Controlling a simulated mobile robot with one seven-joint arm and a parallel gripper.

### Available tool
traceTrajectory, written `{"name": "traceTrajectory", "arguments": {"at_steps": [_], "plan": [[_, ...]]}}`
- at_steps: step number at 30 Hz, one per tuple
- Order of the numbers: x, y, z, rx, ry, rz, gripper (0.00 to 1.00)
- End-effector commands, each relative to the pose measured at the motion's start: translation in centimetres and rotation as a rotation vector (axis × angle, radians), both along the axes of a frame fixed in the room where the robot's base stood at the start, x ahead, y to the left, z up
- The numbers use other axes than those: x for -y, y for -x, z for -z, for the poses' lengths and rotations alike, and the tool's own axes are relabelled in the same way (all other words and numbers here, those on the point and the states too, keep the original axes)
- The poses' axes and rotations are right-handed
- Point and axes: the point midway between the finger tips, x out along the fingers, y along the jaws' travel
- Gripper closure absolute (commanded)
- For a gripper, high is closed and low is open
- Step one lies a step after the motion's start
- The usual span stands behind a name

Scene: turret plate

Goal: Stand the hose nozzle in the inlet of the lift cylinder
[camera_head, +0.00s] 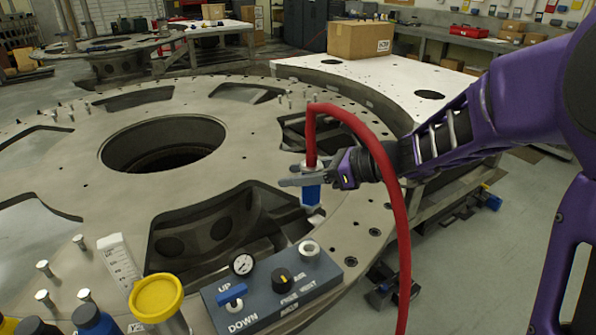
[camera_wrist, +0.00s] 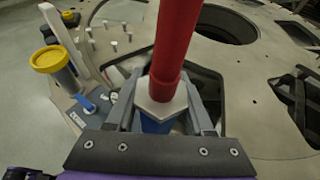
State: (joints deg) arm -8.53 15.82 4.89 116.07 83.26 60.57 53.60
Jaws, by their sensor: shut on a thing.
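The hose nozzle has a pale metal hex collar and a blue lower body (camera_head: 311,195), with a red hose (camera_head: 404,230) rising from its top and looping down to the right. My gripper (camera_head: 312,181) is shut on the nozzle and holds it roughly upright above the turret plate (camera_head: 375,205). In the wrist view the collar (camera_wrist: 160,106) sits between my fingers, and the blue body is mostly hidden below it. A round metal port (camera_head: 309,249) with an open hole is on the grey control box (camera_head: 265,300), below the nozzle. A yellow-rimmed cup (camera_head: 157,296) tops a post at the left. I cannot tell which is the lift cylinder's inlet.
The box carries a blue lever (camera_head: 231,293), a gauge (camera_head: 242,264) and a black knob (camera_head: 282,277). A white scale (camera_head: 118,262), blue bottles (camera_head: 93,321) and metal pins (camera_head: 43,268) stand to the left. The plate has large cut-outs. A cardboard box (camera_head: 360,40) stands behind.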

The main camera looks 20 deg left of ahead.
Motion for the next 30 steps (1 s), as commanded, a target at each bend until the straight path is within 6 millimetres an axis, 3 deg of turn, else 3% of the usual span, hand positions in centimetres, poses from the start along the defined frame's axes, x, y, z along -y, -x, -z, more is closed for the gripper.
{"name": "traceTrajectory", "arguments": {"at_steps": [8, 30], "plan": [[-0.1, 0.1, 1.4, 0.0, -0.001, -0.003, 1.0], [-0.1, 0.0, 9.3, 0.0, -0.001, -0.002, 1.0]]}}
